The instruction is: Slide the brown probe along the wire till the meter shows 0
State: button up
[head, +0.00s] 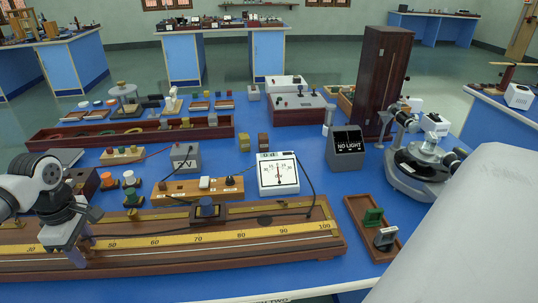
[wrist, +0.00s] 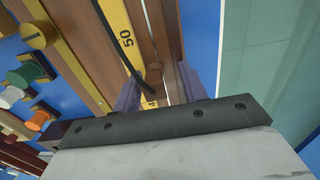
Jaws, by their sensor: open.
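A long wooden wire board (head: 180,262) with a yellow scale (head: 215,236) lies along the near edge of the bench. My gripper (head: 72,250) is over its left part, just right of the 30 mark, pointing down. In the wrist view my gripper (wrist: 160,92) is open, its fingers on either side of a small brown piece (wrist: 176,86), seemingly the probe. A black lead runs to it; whether the fingers touch it is unclear. The probe is hidden by my gripper in the head view. The white meter (head: 278,174) stands behind the board; its needle looks near upright, too small to read exactly.
A wooden strip with knobs (head: 197,188) lies behind the board. A dark knobbed block (head: 207,208) stands at the board's back edge. A small tray (head: 373,230) and a microscope-like instrument (head: 420,160) are at the right.

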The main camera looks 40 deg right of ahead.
jog(key=shift+r, duration=0.15)
notch_tip(320, 180, up, 14)
jog(key=b, duration=0.1)
jog(key=shift+f, duration=0.2)
